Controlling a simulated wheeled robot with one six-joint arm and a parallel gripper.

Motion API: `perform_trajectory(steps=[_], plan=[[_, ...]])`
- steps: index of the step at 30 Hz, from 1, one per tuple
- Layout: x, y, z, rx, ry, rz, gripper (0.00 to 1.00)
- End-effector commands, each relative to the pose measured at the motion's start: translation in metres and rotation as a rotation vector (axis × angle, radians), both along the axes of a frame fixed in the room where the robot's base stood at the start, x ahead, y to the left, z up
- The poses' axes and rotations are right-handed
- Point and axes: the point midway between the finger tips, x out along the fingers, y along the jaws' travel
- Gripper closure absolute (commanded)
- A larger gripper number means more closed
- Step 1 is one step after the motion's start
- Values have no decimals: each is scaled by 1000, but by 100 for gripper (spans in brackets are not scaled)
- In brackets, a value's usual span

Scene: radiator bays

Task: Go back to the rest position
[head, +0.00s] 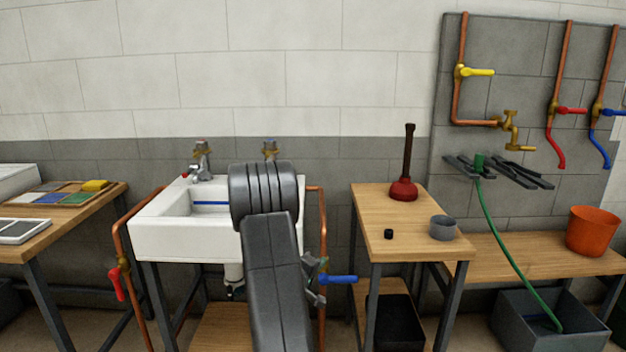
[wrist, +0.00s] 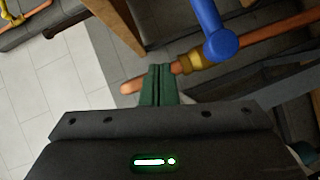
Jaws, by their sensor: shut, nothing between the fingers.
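My gripper (wrist: 157,86) is shut and empty in the wrist view, its two green finger pads pressed together. It sits beside the copper pipe, its fingertips overlapping the pipe in the picture; I cannot tell whether they touch. The valve with the blue lever (wrist: 217,40) is just to the right of the fingertips. In the head view the blue lever (head: 339,279) points right, low by the sink's right-hand pipe. My arm covers the right part of the sink and most of my gripper there.
A white sink (head: 165,234) stands behind my arm, with a red-lever valve (head: 116,283) at its left. To the right, a wooden table (head: 385,222) holds a plunger (head: 404,188) and a grey cup (head: 442,228). A grey tub (head: 550,325) stands on the floor at far right.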

Motion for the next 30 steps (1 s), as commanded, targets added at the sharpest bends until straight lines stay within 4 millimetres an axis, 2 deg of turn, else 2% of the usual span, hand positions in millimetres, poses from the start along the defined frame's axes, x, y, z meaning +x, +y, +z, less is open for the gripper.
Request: perform_trajectory(steps=[1,15,30], plan=[[0,3,-6,-24,-1,3,100],[0,19,-9,-242,-2,0,100],[0,22,-7,-289,-1,1,100]])
